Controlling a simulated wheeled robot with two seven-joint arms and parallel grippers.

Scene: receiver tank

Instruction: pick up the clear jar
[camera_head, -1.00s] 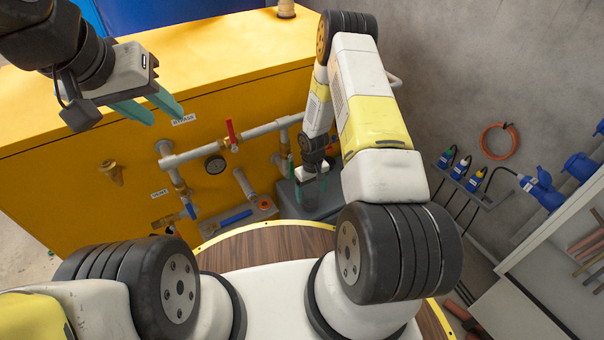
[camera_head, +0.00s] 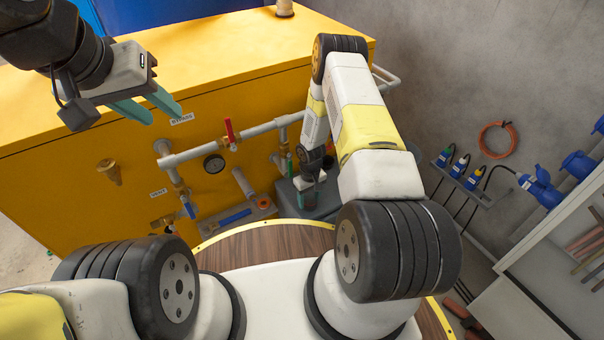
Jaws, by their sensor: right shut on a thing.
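My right gripper (camera_head: 308,200) points down at the grey surface in front of the yellow tank. It is shut on a small, partly see-through thing that looks like the clear jar; the fingers and the small size hide most of its outline. I cannot tell whether it touches the surface below. My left gripper (camera_head: 165,117) hangs at the upper left, before the tank's front. Its two teal fingers are apart with nothing between them.
The yellow tank (camera_head: 80,185) has pipes, a red-handled valve (camera_head: 229,131) and a round gauge (camera_head: 214,163) near my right gripper. A blue-handled tool (camera_head: 236,217) lies left of it. A round wooden top (camera_head: 265,240) is nearer me. A grey wall stands right.

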